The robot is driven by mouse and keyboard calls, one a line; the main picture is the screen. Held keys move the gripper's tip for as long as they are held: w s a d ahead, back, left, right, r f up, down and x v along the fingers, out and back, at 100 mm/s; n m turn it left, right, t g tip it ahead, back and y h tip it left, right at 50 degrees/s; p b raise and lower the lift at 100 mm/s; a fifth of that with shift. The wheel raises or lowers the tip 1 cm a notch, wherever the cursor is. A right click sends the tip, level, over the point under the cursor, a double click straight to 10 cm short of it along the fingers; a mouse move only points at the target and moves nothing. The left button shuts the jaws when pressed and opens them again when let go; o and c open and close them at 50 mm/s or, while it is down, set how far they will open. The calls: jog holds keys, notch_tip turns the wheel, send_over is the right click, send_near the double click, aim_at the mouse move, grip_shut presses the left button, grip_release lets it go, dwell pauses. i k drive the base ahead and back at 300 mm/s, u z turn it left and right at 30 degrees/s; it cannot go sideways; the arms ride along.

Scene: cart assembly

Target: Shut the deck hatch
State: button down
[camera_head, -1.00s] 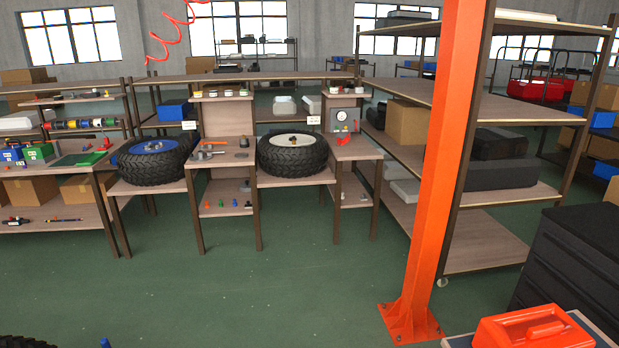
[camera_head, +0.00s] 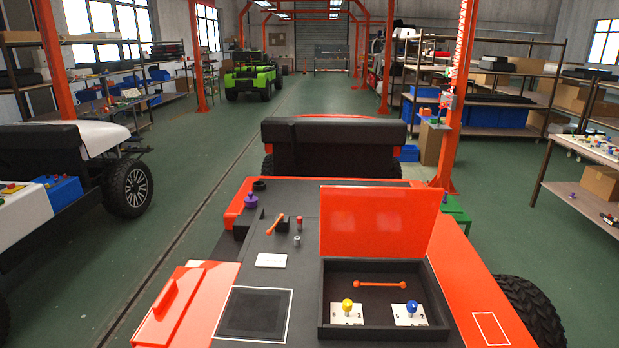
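The deck hatch is an orange panel (camera_head: 375,222) standing upright, open, at the far edge of a black box (camera_head: 326,314) on the cart's deck. Inside the box are an orange bar handle (camera_head: 381,284), a yellow knob (camera_head: 347,305) and a blue knob (camera_head: 411,306) on white plates. My gripper is not in the view.
The orange cart's deck (camera_head: 307,200) also carries a purple knob (camera_head: 251,201), an orange lever (camera_head: 275,224) and a black square pad (camera_head: 254,313). A black seat back (camera_head: 333,145) stands beyond the deck. A white cart (camera_head: 60,170) stands at left. The floor aisle between them is clear.

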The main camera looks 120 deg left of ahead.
aim_at(369, 222)
jog(key=u, duration=4.5)
jog(key=i, duration=1)
jog(key=z, duration=0.1)
